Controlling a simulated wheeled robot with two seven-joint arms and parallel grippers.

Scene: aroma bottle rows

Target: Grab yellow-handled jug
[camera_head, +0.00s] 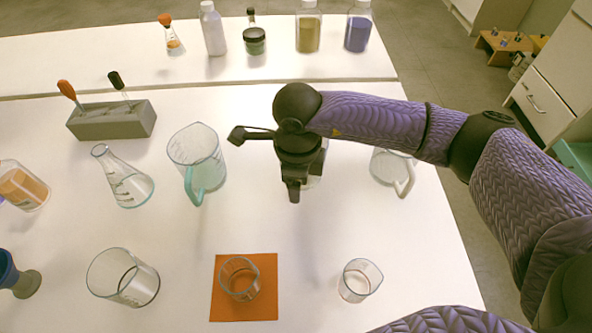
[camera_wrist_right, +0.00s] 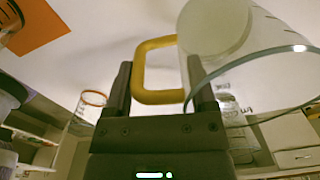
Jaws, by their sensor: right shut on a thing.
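The yellow-handled jug is a clear glass jug (camera_wrist_right: 262,65) with a yellow loop handle (camera_wrist_right: 142,72), seen close up in the right wrist view. My right gripper (camera_wrist_right: 160,82) has its two dark fingers on either side of the handle and is shut on it. In the head view my right gripper (camera_head: 293,192) points down over the middle of the table and hides most of this jug. Only a sliver of glass shows beside it. My left gripper is not in view.
A green-handled jug (camera_head: 205,172) stands left of my right gripper, and a cream-handled jug (camera_head: 389,168) stands right. In front are a beaker on an orange mat (camera_head: 222,300), a small beaker (camera_head: 358,281) and a larger beaker (camera_head: 122,277). Bottles line the rear table.

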